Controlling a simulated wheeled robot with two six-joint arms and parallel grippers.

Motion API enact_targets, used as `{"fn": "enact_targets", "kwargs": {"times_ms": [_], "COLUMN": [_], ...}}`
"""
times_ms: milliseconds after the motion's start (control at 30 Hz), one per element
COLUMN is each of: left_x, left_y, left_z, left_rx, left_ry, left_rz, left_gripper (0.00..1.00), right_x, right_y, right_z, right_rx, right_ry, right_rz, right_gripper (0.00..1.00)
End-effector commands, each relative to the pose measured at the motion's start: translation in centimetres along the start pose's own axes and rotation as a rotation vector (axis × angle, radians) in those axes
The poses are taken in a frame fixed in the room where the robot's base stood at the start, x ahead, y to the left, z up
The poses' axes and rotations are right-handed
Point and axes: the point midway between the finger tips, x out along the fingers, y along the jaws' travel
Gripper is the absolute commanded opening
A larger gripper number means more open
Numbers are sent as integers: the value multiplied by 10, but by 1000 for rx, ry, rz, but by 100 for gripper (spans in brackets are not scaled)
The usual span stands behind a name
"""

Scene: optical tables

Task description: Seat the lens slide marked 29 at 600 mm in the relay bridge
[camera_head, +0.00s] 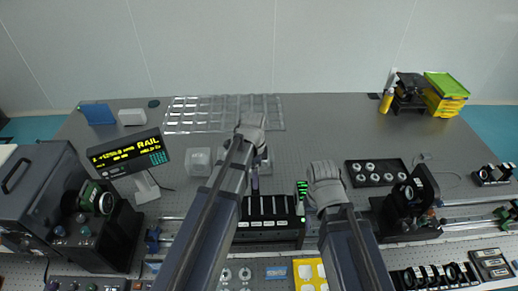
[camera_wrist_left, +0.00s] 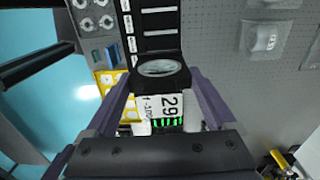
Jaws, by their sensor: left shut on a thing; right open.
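The lens slide marked 29 (camera_wrist_left: 168,105) is gripped between the purple fingers of my left gripper (camera_head: 255,182). In the left wrist view it has a black frame, a round lens and a white label; a green-lit strip shows below the label. The slide cannot be made out in the head view, where my arm covers much of that spot. The left gripper is just behind a black slotted rack (camera_head: 268,233), whose slots and white labels show at the top of the wrist view. My right gripper (camera_head: 318,197) is open, right of the rack; its fingers are mostly hidden.
Thin rails (camera_head: 463,202) run across the table front. A dark housing (camera_head: 45,205) and lit display (camera_head: 128,152) stand left, a black optic mount (camera_head: 405,212) right. A tray of round parts (camera_head: 376,173) lies behind the mount.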

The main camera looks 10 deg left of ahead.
Motion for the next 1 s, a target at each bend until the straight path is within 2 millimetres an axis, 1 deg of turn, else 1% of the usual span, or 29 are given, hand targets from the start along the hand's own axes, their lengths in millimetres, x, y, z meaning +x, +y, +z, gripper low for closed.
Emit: {"fn": "enact_targets", "kwargs": {"times_ms": [33, 100, 467, 667, 1000], "left_x": [-5, -6, -1, 10, 35], "left_y": [0, 0, 0, 0, 0], "left_z": [0, 0, 0, 0, 0], "left_rx": [6, 12, 14, 14, 14], "left_ry": [0, 0, 0, 0, 0], "left_rz": [0, 0, 0, 0, 0], "left_gripper": [21, 21, 21, 21, 21], "right_x": [-5, -6, -1, 10, 35], "right_y": [0, 0, 0, -1, -3], "right_z": [1, 1, 0, 0, -2], "right_rx": [1, 1, -1, -6, -22], "right_ry": [0, 0, 0, 0, 1], "right_rz": [0, 0, 0, 1, 2], "right_gripper": [50, 50, 50, 50, 50]}}
